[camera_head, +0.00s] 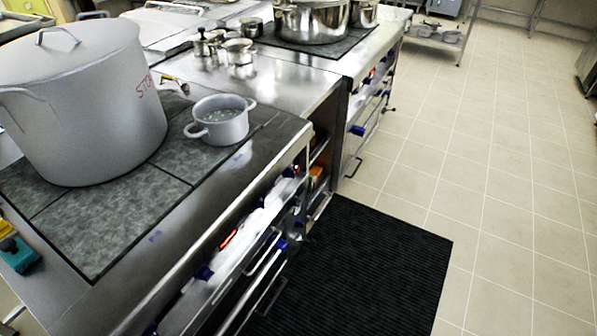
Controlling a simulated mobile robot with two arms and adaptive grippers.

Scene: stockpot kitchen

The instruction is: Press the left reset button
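No button marked as the left reset button can be made out. A small teal box with a dark round top (16,253) sits at the left edge, beside a yellow piece (6,228); I cannot tell whether it is a button. The near stove front (250,240) carries several blue knobs and a small red-orange spot (228,238), too small to identify. Neither of my grippers shows in the head view.
A large grey stockpot (85,110) and a small grey pot (219,122) stand on the near stove top. Shiny pots (312,20) stand on the far stove. A black mat (350,270) lies in front. The tiled floor (490,150) to the right is clear.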

